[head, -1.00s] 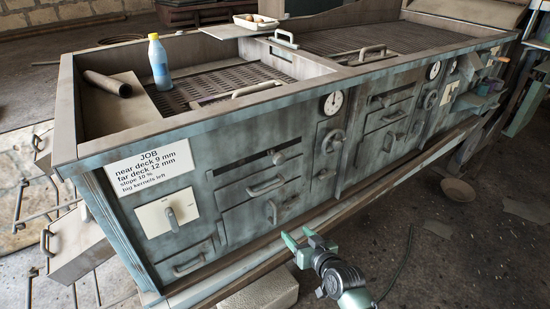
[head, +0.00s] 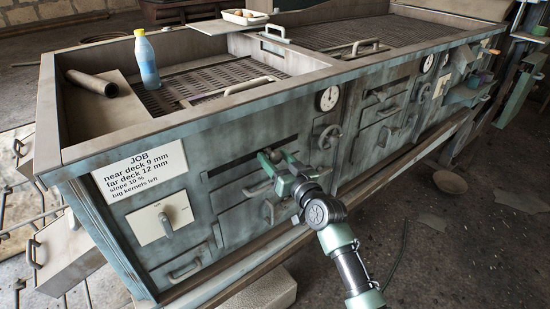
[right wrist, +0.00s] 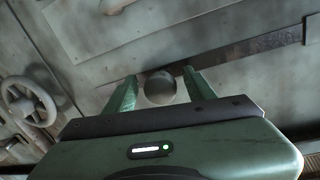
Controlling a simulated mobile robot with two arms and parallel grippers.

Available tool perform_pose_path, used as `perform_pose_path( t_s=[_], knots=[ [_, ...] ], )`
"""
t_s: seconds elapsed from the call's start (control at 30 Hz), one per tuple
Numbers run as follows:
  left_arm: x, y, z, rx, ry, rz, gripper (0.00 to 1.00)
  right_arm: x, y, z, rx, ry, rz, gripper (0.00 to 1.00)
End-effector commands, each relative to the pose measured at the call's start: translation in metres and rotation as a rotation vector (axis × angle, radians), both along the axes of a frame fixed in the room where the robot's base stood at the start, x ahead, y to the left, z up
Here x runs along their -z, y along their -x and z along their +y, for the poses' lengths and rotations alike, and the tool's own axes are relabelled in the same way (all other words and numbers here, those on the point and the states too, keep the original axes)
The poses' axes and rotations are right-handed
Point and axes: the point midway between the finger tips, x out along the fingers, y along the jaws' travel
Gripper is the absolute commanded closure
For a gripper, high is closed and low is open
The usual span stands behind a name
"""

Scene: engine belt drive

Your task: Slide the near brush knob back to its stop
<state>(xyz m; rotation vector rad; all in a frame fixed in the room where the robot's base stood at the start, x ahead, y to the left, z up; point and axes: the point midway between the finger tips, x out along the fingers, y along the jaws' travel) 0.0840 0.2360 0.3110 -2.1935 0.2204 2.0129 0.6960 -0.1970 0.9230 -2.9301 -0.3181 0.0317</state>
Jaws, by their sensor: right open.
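The near brush knob (head: 275,156), a small round grey knob, sits toward the right end of a dark slot (head: 238,164) in the machine's front panel. My right gripper (head: 277,160) is at the knob, with its green fingers open. In the right wrist view the round knob (right wrist: 160,88) stands between the two fingers (right wrist: 160,92), with a small gap showing on each side. The slot (right wrist: 250,51) runs away to the upper right there. My left gripper is not in view.
A handwheel (head: 329,137) and a dial (head: 328,98) are right of the knob. Drawer handles sit below the slot. A job card (head: 140,168) and a switch plate (head: 164,219) are on the left. A bottle (head: 146,60) stands on top. The floor at right is mostly clear.

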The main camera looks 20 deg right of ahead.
Motion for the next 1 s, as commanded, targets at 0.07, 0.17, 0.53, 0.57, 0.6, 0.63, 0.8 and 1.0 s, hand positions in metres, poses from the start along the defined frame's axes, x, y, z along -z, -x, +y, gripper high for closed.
perform_pose_path(
  t_s=[0.07, 0.17, 0.53, 0.57, 0.6, 0.63, 0.8, 1.0],
  knots=[
    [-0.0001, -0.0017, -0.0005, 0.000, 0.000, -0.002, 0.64, -0.0004, -0.0017, 0.0007, -0.001, 0.000, -0.001, 0.45],
    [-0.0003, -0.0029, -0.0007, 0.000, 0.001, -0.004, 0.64, -0.0001, -0.0017, 0.0008, 0.000, 0.000, 0.000, 0.45],
    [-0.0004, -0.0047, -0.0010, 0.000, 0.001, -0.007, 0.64, 0.0002, -0.0013, 0.0006, 0.000, 0.000, 0.000, 1.00],
    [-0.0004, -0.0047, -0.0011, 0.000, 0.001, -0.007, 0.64, 0.0003, -0.0013, 0.0005, 0.000, 0.000, 0.000, 1.00],
    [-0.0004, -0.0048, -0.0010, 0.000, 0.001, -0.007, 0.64, 0.0004, -0.0013, 0.0006, 0.000, 0.000, 0.000, 1.00],
    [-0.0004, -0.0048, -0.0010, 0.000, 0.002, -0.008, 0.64, 0.0004, -0.0012, 0.0005, 0.000, 0.000, 0.000, 1.00],
    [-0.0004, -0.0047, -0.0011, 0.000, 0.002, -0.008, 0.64, 0.0005, -0.0012, 0.0005, 0.000, 0.000, 0.000, 1.00],
    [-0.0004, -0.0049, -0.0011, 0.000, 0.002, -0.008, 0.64, 0.0007, -0.0012, 0.0005, 0.000, 0.000, 0.001, 1.00]
  ],
)
